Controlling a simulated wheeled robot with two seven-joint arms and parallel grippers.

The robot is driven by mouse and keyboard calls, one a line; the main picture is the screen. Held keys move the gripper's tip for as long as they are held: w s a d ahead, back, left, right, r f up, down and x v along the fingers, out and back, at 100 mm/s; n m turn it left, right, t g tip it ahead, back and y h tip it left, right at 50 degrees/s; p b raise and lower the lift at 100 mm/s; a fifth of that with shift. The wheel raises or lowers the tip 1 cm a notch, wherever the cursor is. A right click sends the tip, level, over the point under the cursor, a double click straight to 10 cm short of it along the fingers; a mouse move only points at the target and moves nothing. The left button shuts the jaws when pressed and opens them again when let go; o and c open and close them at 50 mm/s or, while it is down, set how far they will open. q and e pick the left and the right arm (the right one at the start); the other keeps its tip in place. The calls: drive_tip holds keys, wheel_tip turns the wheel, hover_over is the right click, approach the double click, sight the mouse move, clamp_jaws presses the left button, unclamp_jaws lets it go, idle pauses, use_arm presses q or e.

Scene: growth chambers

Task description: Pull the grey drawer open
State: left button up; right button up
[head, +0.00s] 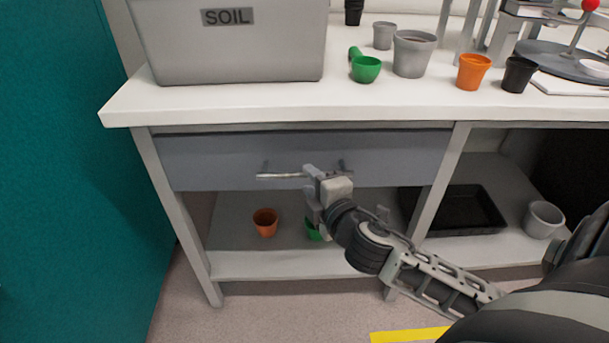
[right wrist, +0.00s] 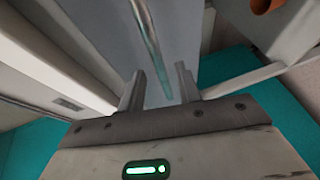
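The grey drawer (head: 220,160) sits under the white worktop at the left of the bench. Its front looks about level with the bench frame, so it appears shut. A metal bar handle (head: 274,176) runs across its front. My right gripper (head: 311,182) is at the right part of this handle. In the right wrist view, the two fingers of my right gripper (right wrist: 160,86) stand apart, with the handle bar (right wrist: 150,45) reaching between them. A gap shows beside the bar, and I cannot tell whether a finger touches it. My left gripper is not in view.
A grey SOIL bin (head: 235,50), a green scoop (head: 366,69) and several pots stand on the worktop (head: 230,100). Below are a shelf (head: 240,262) with an orange pot (head: 265,222) and a black tray (head: 460,212). Floor in front is clear.

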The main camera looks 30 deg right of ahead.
sight(305, 177)
drive_tip(key=shift+x, duration=1.85)
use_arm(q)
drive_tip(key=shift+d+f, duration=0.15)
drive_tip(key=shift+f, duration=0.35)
use_arm(e)
clamp_jaws()
drive_tip(key=shift+a+f, duration=0.1)
